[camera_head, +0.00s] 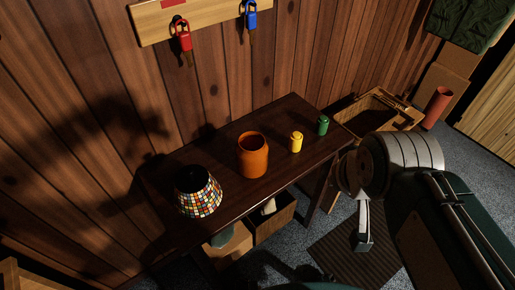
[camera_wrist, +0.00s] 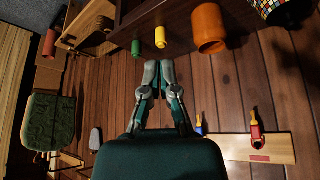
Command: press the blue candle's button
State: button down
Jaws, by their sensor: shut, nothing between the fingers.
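No blue candle can be made out in either view. A small yellow candle-like jar (camera_head: 296,142) and a small green one (camera_head: 323,125) stand upright on the dark table (camera_head: 180,158). They also show in the wrist view, yellow (camera_wrist: 160,38) and green (camera_wrist: 136,48), where the scene appears upside down. My gripper (camera_wrist: 159,70) is shut and empty, with its fingertips in front of the wood wall, just below the yellow and green jars in that picture. It touches neither as far as I can see.
A large orange jar (camera_head: 253,158) and a mosaic lamp (camera_head: 199,194) stand on the table's left part. A wall rack (camera_head: 210,20) holds a red lock (camera_head: 182,36) and a blue lock (camera_head: 251,18). An open wooden crate (camera_head: 368,116) and a red tube (camera_head: 437,107) are beyond the table.

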jog(key=w+a+f+m+y, duration=0.1)
jog(key=w+a+f+m, duration=0.2)
jog(key=w+m, duration=0.3)
jog(key=w+a+f+m+y, duration=0.2)
jog(key=w+a+f+m, duration=0.2)
jog(key=w, duration=0.7)
jog(key=w+a+f+m+y, duration=0.2)
jog(key=w+a+f+m, duration=0.1)
jog(key=w+a+m, duration=0.4)
jog(key=shift+w+a+f+m, duration=0.15)
jog(key=shift+w+f+m, duration=0.1)
jog(key=shift+w+m, duration=0.45)
jog(key=shift+f, duration=4.4)
jog(key=shift+f, duration=0.35)
